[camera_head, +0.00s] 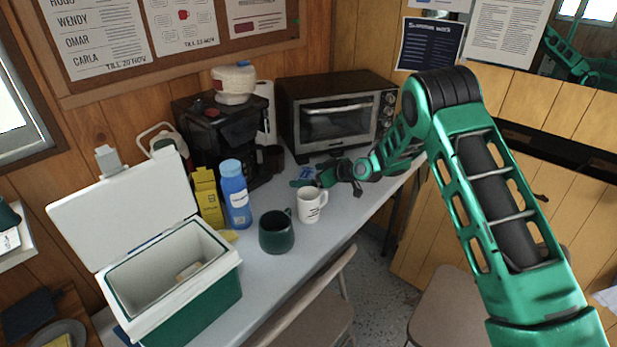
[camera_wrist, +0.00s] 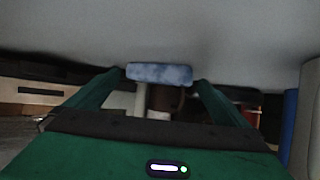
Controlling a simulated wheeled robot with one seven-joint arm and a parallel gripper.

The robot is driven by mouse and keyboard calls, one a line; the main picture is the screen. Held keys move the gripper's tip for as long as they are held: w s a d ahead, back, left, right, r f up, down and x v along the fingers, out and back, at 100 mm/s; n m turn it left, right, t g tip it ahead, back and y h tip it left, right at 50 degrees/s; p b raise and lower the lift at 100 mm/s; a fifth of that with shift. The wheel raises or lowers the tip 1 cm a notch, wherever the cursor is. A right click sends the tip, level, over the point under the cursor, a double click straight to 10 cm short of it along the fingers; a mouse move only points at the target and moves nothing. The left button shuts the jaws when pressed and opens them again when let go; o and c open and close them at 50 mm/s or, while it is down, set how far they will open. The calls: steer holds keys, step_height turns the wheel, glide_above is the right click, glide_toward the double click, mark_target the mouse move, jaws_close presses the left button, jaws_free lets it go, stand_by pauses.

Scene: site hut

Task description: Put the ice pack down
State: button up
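The ice pack (camera_wrist: 160,73) is a small mottled blue block between the two green fingertips in the wrist view. The fingers meet its two ends, so my gripper (camera_wrist: 161,78) looks shut on it. In the head view my gripper (camera_head: 314,179) is low over the grey table, behind the white mug, and a bit of the blue ice pack (camera_head: 307,172) shows there. The pack is at or just above the table top; I cannot tell whether it touches.
A white mug (camera_head: 311,205) and a dark green mug (camera_head: 276,232) stand close in front. A blue bottle (camera_head: 235,194), yellow carton (camera_head: 208,197) and coffee maker (camera_head: 222,135) are left. A toaster oven (camera_head: 338,112) stands behind. An open cooler (camera_head: 190,300) sits at the near left.

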steer(key=v, duration=1.2)
steer(key=shift+d+r, duration=0.1)
steer(key=shift+s+d+r, duration=0.1)
steer(key=shift+d+r, duration=0.1)
steer(key=shift+d, duration=0.1)
steer(key=s+d+r+m+g+h, duration=0.1)
steer(key=s+d+r+m+h, duration=0.35)
steer(key=s+d, duration=0.75)
steer(key=s+d+r+m+g+h, duration=0.25)
steer(key=s+d+r, duration=0.4)
steer(key=d, duration=0.85)
steer(key=s+d+r+m+g+h, duration=0.1)
steer(key=s+d+m, duration=0.2)
steer(key=s, duration=0.8)
steer(key=s+d+m+g, duration=0.1)
steer(key=s+d+m, duration=0.2)
steer(key=s, duration=0.8)
steer(key=s+d+r+m+g+h, duration=0.1)
steer(key=s+d+m+g, duration=0.1)
steer(key=s, duration=0.9)
steer(key=shift+s+d+r+m+h, duration=0.35)
steer(key=shift+d+m, duration=0.3)
steer(key=shift+m, duration=0.35)
